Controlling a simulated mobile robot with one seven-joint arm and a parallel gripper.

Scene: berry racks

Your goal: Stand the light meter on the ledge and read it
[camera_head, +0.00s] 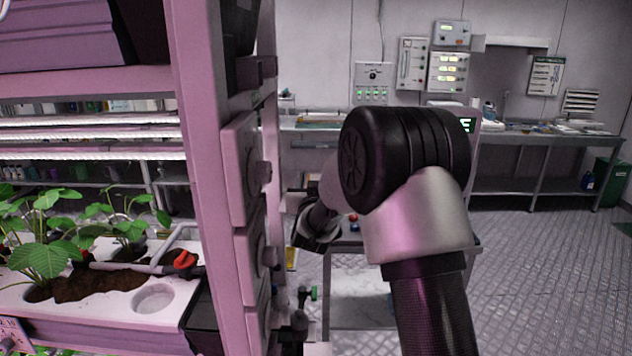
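I cannot make out a light meter for certain in the head view. A pink-framed box with a lit green display (467,125) shows at the back, partly behind my arm; I cannot tell what it is, and only part of its display shows. No ledge can be singled out with certainty. My arm rises in the middle and bends away from me. Its dark far end, around my gripper (316,224), is small and close to the right side of the rack post. The fingers cannot be made out, nor anything between them.
A pink rack (205,150) fills the left, with leafy plants in a white tray (95,308) that has an empty round hole. A grey cart (360,300) stands behind my arm. A bench (540,137) runs along the back wall. The patterned floor at right is clear.

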